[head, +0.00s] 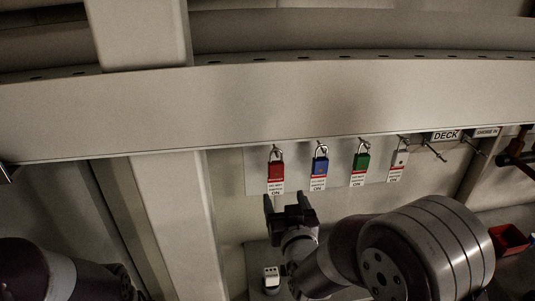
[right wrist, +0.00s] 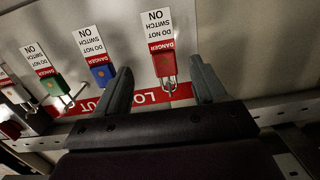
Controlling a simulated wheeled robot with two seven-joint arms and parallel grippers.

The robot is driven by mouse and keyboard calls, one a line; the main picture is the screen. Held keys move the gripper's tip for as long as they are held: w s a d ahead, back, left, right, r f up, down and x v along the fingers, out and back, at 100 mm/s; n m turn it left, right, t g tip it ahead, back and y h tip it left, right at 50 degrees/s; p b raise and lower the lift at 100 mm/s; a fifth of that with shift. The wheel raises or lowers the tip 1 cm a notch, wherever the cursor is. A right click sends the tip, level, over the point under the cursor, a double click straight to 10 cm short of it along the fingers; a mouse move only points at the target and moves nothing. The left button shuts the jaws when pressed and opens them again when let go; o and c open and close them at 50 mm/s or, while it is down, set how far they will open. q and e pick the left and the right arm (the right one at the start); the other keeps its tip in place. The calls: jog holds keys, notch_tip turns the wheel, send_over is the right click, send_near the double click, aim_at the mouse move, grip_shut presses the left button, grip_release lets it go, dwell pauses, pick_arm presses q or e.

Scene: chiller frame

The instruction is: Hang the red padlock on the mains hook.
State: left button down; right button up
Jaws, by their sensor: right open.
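The red padlock (head: 275,170) hangs by its shackle from a hook on the white wall panel, with a danger tag below it. My right gripper (head: 290,202) is open just below and in front of that tag. In the right wrist view, which shows the panel upside down, the red padlock (right wrist: 165,66) lies between the two spread fingers of my right gripper (right wrist: 163,88); no contact with either finger shows. No label reading mains is legible, so I cannot tell which hook is the mains hook. My left gripper's fingers are out of view.
Blue (head: 320,166), green (head: 361,162) and white (head: 400,158) padlocks hang to the right of the red one. Beyond them, hooks sit under the DECK label (head: 446,135) and another label (head: 486,132). A wide beam (head: 300,100) runs above. A red bin (head: 509,239) is at right.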

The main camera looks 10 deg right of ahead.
aim_at(276, 172)
jog(key=shift+t, duration=0.5)
jog(key=w, duration=0.2)
jog(key=w+r+p, duration=0.1)
jog(key=w, duration=0.1)
jog(key=w+r+p, duration=0.1)
jog(key=w, duration=0.1)
jog(key=shift+w, duration=0.4)
jog(key=w+p, duration=0.3)
jog(key=w, duration=0.1)
jog(key=shift+w+a+r, duration=0.1)
jog(key=shift+a, duration=0.15)
jog(key=shift+w+f, duration=0.3)
jog(key=shift+w, duration=0.05)
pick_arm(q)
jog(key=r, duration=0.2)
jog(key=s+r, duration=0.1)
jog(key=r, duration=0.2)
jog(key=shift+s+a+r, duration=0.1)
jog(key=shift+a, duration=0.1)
pick_arm(e)
jog(key=shift+s+r, duration=0.15)
jog(key=c, duration=1.2)
